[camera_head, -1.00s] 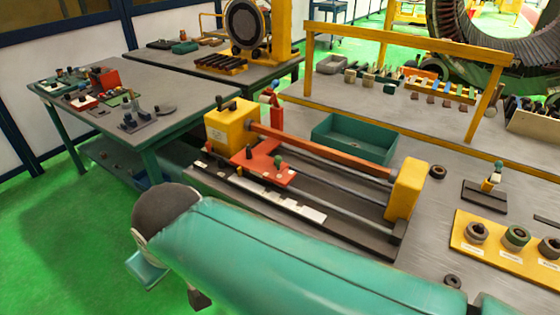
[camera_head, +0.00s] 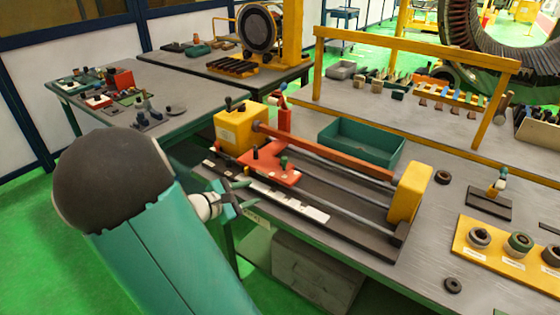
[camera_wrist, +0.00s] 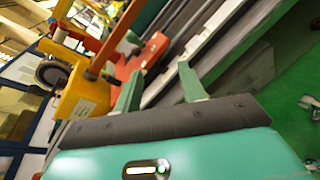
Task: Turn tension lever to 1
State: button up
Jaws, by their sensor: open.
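The winding bench has a yellow head block (camera_head: 235,131), a red carriage (camera_head: 268,168) and a yellow end block (camera_head: 408,192). On the carriage stand a dark upright knob (camera_head: 255,153) and a green-topped knob (camera_head: 284,162). I cannot tell which part is the tension lever, and no numeral 1 is readable. My gripper (camera_head: 246,196) is open and empty at the front edge of the bench, in front of the carriage and apart from it. In the wrist view, the open fingers (camera_wrist: 160,86) point toward the rails, with the red carriage (camera_wrist: 138,62) beyond and the yellow head block (camera_wrist: 83,92) at left.
A long orange bar (camera_head: 325,151) runs above the rails (camera_head: 335,182). A green tray (camera_head: 361,142) lies behind it. A yellow plate (camera_head: 500,247) with several ring spools is at right. A small handle on a black base (camera_head: 490,199) stands behind the plate. Green floor lies in front.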

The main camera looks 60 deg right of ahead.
aim_at(284, 160)
jog(key=d+n+h, duration=0.1)
jog(key=d, duration=0.5)
jog(key=s+d+n+h, duration=0.1)
jog(key=d, duration=0.5)
jog(key=s+d+n+h, duration=0.1)
jog(key=d+n, duration=0.1)
jog(key=d, duration=0.5)
jog(key=shift+s+f+t, duration=0.1)
jog(key=shift+f+t, duration=0.05)
jog(key=shift+t, duration=0.25)
grip_shut()
